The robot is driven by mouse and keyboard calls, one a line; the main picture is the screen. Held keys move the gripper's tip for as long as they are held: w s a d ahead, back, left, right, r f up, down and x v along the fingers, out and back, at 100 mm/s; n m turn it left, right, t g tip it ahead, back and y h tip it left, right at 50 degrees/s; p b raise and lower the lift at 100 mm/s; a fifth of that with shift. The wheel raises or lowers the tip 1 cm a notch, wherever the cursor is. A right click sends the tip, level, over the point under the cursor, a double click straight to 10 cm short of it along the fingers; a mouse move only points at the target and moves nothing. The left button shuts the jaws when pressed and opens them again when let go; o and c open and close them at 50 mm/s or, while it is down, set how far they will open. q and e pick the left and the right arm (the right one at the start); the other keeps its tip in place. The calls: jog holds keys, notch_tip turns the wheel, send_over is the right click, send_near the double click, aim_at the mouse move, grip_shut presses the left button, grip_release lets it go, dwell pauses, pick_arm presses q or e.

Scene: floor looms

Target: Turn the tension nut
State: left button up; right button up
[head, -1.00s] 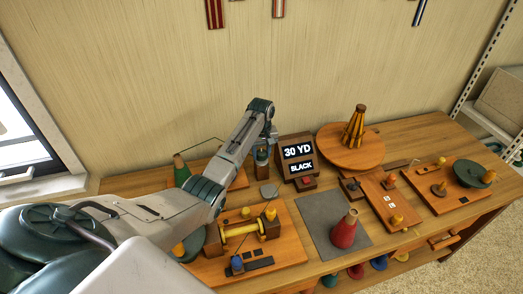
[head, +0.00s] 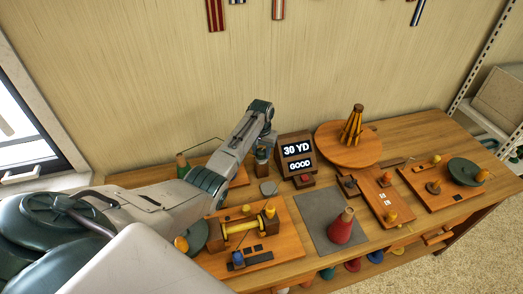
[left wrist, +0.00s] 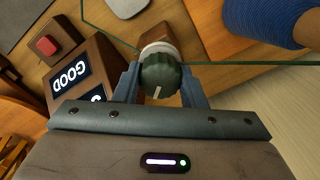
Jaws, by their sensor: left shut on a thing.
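The tension nut (left wrist: 160,78) is a dark green ribbed knob with a pale pointer line, seen in the left wrist view between my gripper's fingers. My left gripper (left wrist: 160,92) is shut on it, one blue-grey finger on each side. In the head view my left gripper (head: 262,150) reaches down to a small post left of the display, and the nut is hidden there. The display box (head: 296,155) reads "30 YD" and "GOOD". A green thread (left wrist: 235,64) runs past the nut in the wrist view. My right gripper is not in view.
A red button (head: 304,178) sits in front of the display. A winder board (head: 270,262) is nearer, and a red cone (head: 342,228) stands on a grey mat (head: 318,207). A round wooden stand (head: 335,157) is at the back right.

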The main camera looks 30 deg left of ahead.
aim_at(262, 151)
pick_arm(q)
jog(key=shift+w+r, duration=0.1)
dwell(0.3)
jog(key=o, duration=1)
notch_tip(262, 151, up, 10)
jog(key=b, duration=0.3)
jog(key=shift+r, duration=0.4)
jog(key=shift+f, duration=0.1)
